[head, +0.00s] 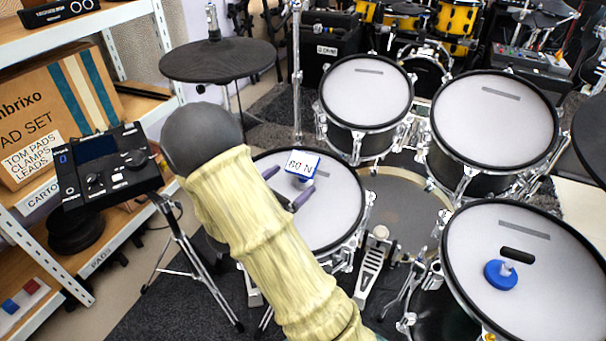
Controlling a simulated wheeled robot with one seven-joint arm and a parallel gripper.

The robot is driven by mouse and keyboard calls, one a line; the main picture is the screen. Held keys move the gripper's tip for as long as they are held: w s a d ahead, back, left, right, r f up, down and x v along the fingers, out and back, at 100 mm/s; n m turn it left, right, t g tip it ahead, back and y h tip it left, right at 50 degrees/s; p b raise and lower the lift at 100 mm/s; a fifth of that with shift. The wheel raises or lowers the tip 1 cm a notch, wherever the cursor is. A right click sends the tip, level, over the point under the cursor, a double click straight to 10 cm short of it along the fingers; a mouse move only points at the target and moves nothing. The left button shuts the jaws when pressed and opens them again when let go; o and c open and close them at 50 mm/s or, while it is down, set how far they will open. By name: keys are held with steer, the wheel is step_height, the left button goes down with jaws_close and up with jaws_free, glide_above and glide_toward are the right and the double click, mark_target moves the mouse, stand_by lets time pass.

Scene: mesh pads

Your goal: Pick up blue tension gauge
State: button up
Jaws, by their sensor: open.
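A small blue block with a white face marked "60 N" (301,161), which looks like the blue tension gauge, is over the white head of the drum (335,205) in the middle of the head view. My gripper (295,178) reaches over this drum from the lower left, its two purple fingers apart. The fingertips are close to the gauge, one on each side of its lower part. Whether they touch it I cannot tell. My sleeved arm hides the drum's left part and most of the gripper body.
Two drums stand behind, with a dark cymbal pad (218,60) at upper left. A control module (105,175) on a stand and a shelf (150,108) are at left.

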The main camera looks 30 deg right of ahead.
mark_target(300, 173)
steer(key=d, duration=0.1)
steer(key=w+d+b, duration=0.1)
steer(key=w+d+f+b, duration=0.1)
steer(key=shift+d, duration=0.3)
steer(key=shift+w+d+r+b, duration=0.15)
steer(key=shift+w+d+b, duration=0.15)
steer(key=shift+d, duration=0.25)
steer(key=shift+a, duration=0.25)
steer(key=shift+s+d, duration=0.15)
steer(key=shift+d, duration=0.1)
steer(key=shift+c, duration=0.3)
steer(key=c, duration=1.3)
steer(key=shift+a, duration=0.1)
steer(key=shift+r, duration=0.2)
step_height(300, 173, up, 10)
steer(key=p, duration=0.5)
steer(key=shift+f, duration=0.1)
